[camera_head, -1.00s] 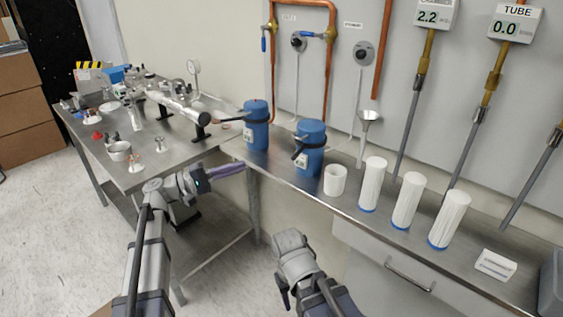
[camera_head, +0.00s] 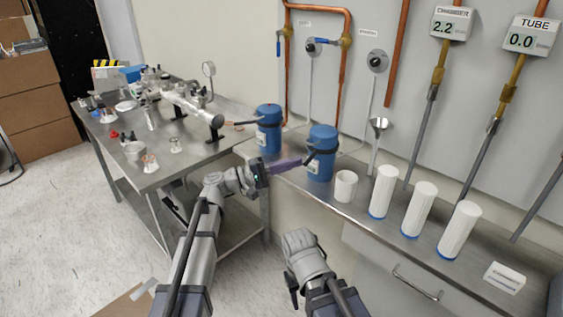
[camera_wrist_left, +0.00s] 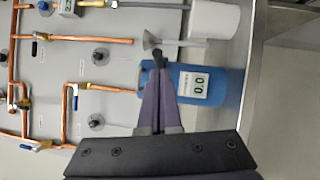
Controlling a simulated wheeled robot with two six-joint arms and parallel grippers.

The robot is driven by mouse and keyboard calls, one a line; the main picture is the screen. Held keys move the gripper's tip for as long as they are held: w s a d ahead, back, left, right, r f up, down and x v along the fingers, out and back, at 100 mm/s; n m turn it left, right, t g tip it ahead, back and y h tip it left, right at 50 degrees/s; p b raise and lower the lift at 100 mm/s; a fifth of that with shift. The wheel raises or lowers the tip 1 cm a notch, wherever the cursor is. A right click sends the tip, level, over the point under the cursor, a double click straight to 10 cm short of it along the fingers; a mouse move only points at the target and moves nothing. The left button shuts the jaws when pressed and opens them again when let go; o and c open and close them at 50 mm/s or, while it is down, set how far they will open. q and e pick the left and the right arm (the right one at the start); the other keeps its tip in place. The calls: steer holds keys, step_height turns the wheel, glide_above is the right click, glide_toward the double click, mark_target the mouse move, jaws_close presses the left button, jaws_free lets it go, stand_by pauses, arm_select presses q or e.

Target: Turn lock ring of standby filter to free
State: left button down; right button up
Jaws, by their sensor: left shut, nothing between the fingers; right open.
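Two blue canisters with dark bands stand on the steel bench, a left one (camera_head: 268,139) and a right one (camera_head: 320,168). I cannot tell by sight which is the standby filter. The right canister's dark lock ring (camera_head: 324,149) has a handle sticking out to the left. My left gripper (camera_head: 300,161) is shut and empty, its purple fingers close beside that handle; contact is unclear. In the left wrist view the closed fingers (camera_wrist_left: 160,75) lie in front of a blue canister (camera_wrist_left: 222,84) with a white label. My right gripper (camera_head: 293,288) is low in front of the bench, open.
A white cup (camera_head: 345,186) and three white cylinders (camera_head: 417,210) stand right of the canisters. A funnel (camera_head: 379,126) and gauge rods are behind them. A side table (camera_head: 160,175) with glassware is at the left. The floor between the tables is open.

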arm_select(q)
steer(key=shift+s+d, duration=0.1)
steer(key=shift+d, duration=0.1)
steer(key=s+d, duration=0.2)
steer(key=d, duration=0.1)
steer(key=shift+s, duration=0.15)
steer(key=shift+a, duration=0.1)
stand_by(0.4)
